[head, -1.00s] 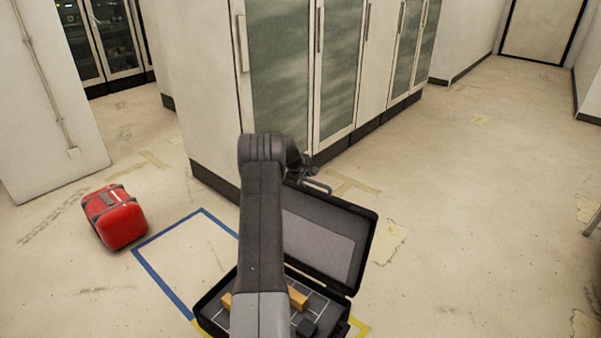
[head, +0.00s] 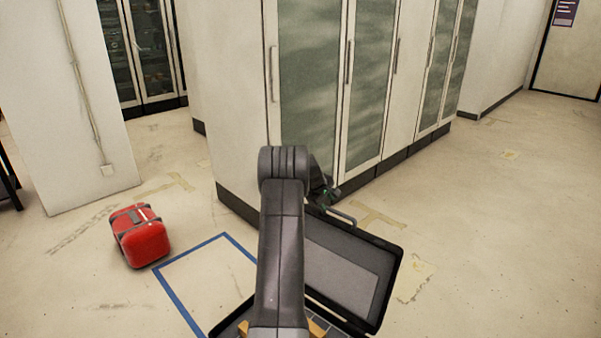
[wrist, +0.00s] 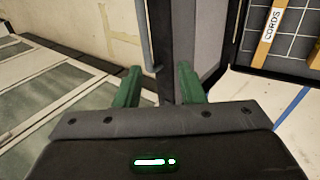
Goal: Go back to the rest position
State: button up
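My gripper (wrist: 158,88) shows two green fingers standing apart in the wrist view, with nothing held between them. In the head view my gripper (head: 327,193) is small and partly hidden behind my arm, near the top edge of the open case lid. The open black case (head: 390,290) lies on the floor, its lid raised and its lower part largely behind my arm. In the wrist view the case lid's edge and handle (wrist: 147,40) show beyond the fingers.
A red bag (head: 146,243) stands left of the blue floor outline (head: 180,301). Tall glass-fronted cabinets (head: 320,90) stand close behind the case. The floor at right is clear.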

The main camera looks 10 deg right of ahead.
jog(key=x, duration=1.2)
jog(key=shift+f+p, duration=0.2)
jog(key=shift+p, duration=0.2)
jog(key=shift+w+r, duration=0.1)
